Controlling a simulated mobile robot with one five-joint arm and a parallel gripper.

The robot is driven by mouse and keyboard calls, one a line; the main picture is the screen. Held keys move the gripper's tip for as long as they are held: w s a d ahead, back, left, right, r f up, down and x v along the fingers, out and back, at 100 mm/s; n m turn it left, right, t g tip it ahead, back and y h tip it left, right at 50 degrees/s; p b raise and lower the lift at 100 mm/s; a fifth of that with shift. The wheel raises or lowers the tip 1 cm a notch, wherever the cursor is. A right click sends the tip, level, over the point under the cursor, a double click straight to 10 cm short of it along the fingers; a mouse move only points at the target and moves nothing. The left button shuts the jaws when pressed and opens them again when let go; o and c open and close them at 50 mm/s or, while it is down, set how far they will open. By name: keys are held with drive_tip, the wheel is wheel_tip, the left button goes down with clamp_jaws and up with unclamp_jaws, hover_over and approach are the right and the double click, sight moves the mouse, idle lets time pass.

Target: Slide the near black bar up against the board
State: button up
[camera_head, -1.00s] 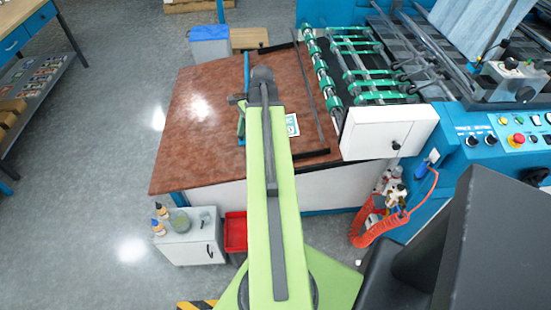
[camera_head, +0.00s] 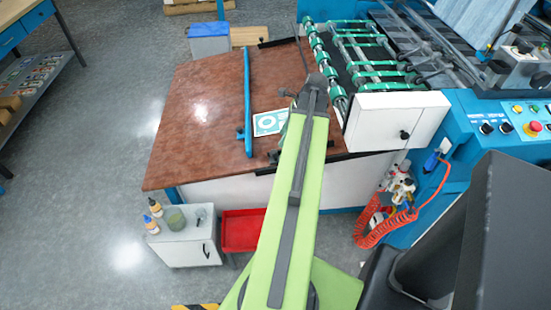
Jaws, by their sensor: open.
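The near black bar (camera_head: 345,157) lies along the near edge of the brown board (camera_head: 205,130). My arm crosses in front of its middle, so only parts show on either side. I cannot tell whether it touches the board's edge. My arm reaches over the right part of the board. My gripper (camera_head: 283,130) hangs below the arm's end, mostly hidden behind the arm, above the board near the bar. It is open, and I see nothing held in it.
A blue bar (camera_head: 247,100) lies lengthwise on the board. A white card with a teal ring (camera_head: 268,122) is beside it. A far black bar (camera_head: 277,42) lies at the back edge. The green-roller machine (camera_head: 365,50) and white box (camera_head: 395,118) stand right. The board's left is clear.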

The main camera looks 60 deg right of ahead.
sight(274, 151)
drive_tip(key=b+x, duration=0.5)
drive_tip(key=x, duration=0.2)
drive_tip(key=shift+f+b, duration=0.3)
drive_tip(key=shift+f, duration=0.05)
drive_tip(key=shift+w+a+f+b, duration=0.2)
drive_tip(key=shift+w+f+b, duration=0.1)
drive_tip(key=shift+f+b, duration=0.25)
drive_tip(key=shift+r, duration=0.1)
drive_tip(key=shift+c, duration=0.2)
clamp_jaws()
